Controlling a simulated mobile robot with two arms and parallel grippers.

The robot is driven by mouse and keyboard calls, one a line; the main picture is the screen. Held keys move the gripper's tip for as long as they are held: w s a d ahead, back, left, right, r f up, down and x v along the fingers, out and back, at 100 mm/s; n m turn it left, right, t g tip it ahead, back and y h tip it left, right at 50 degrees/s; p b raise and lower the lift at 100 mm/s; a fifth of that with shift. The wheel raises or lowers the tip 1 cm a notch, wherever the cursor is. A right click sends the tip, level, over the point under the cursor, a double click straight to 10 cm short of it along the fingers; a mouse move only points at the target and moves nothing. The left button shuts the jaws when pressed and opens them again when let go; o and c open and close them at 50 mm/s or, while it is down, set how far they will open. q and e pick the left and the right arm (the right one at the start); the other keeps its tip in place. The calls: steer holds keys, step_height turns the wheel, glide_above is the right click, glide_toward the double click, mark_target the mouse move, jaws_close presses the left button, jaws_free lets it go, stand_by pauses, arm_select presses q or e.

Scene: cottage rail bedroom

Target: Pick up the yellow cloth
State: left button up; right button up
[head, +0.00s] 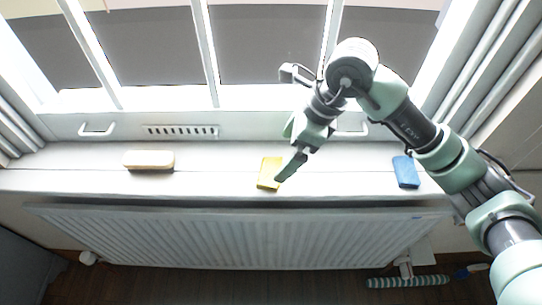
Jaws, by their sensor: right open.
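The yellow cloth (267,172) is a small folded rectangle lying on the white window sill, near the middle of the head view. My right gripper (287,172) is at the cloth's right side, with its fingers pointing down and left towards it. The fingers overlap the cloth's right edge in the picture; I cannot tell whether they touch it. The right gripper is open and does not hold the cloth. My left gripper is not in view.
A beige block-like item (148,160) lies on the sill (215,165) at the left. A blue cloth or sponge (406,172) lies at the right. A white radiator (240,237) stands below. The window frame with handles rises behind. A striped roll (408,282) lies on the floor.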

mark_target(274, 169)
steer(key=shift+s+a+f+p, duration=0.25)
steer(key=shift+s+a+f, duration=0.1)
steer(key=shift+f, duration=0.25)
steer(key=shift+s+a+f+p, duration=0.2)
steer(key=shift+s+a+f, duration=0.1)
steer(key=shift+f, duration=0.25)
steer(key=f, duration=0.1)
steer(key=f+p, duration=0.1)
steer(key=shift+w+a+f, duration=0.3)
steer(key=shift+w+a, duration=0.1)
steer(key=shift+x, duration=0.85)
steer(key=c, duration=1.5)
steer(key=shift+w+r, duration=0.15)
steer(key=shift+r, duration=0.5)
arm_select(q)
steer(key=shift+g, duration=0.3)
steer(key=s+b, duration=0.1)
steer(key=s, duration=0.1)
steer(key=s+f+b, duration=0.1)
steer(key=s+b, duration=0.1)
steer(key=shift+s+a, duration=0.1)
arm_select(e)
step_height(274, 169, up, 19)
steer(key=shift+f, duration=0.15)
